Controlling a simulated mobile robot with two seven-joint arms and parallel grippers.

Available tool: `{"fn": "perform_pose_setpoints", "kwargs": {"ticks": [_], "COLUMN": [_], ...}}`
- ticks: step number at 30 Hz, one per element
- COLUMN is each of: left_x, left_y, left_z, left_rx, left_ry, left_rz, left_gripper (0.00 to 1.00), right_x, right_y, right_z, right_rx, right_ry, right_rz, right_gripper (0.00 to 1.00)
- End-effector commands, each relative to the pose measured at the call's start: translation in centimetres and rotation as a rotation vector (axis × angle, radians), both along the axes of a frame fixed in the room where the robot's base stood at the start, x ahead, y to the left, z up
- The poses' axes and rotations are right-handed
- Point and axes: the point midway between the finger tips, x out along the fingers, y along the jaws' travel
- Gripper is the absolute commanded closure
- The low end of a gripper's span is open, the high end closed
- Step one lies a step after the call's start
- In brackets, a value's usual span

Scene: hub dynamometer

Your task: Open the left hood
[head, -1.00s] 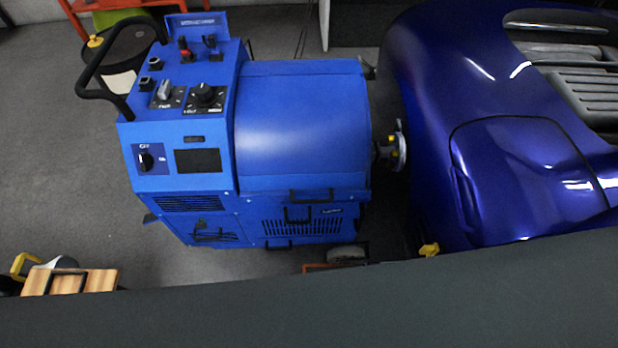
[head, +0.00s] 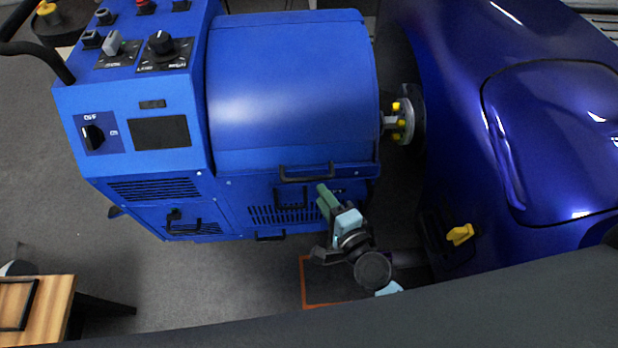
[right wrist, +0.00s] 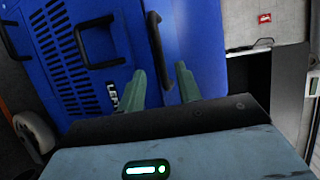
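The hood (head: 290,95) is the rounded blue cover of the blue dynamometer, left of the car. It is down. A black handle (head: 305,171) runs along its front lower edge; it shows in the right wrist view (right wrist: 156,45) too. My right gripper (head: 326,200) is just below and in front of that handle. In the right wrist view its two green fingers (right wrist: 160,70) are apart, and the lower end of the handle shows between them. I cannot tell whether the handle is within their reach. My left gripper is not in view.
A second black handle (head: 290,198) sits on the vented front panel, close to my right gripper. A hub coupling (head: 402,122) joins the machine to the purple-blue car (head: 450,90). A wooden-topped table (head: 35,300) stands at lower left. Floor (head: 200,280) is clear before the machine.

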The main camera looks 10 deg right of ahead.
Motion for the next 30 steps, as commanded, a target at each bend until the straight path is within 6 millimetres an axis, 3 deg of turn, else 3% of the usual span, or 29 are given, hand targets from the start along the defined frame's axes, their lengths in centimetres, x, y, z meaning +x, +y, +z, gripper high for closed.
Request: {"fn": "perform_pose_setpoints", "kwargs": {"ticks": [16, 29, 30], "left_x": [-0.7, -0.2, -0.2], "left_y": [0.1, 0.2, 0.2], "left_z": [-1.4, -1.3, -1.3], "left_rx": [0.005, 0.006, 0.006], "left_ry": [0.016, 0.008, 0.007], "left_rz": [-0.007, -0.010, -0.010], "left_gripper": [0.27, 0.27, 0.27], "right_x": [6.3, 7.1, 7.1], "right_y": [2.1, 2.4, 2.4], "right_z": [-1.3, -1.4, -1.4], "right_rx": [-0.004, -0.005, -0.005], "right_ry": [0.000, -0.001, -0.001], "right_rz": [0.001, 0.001, 0.001], "right_gripper": [0.66, 0.66, 0.71]}}
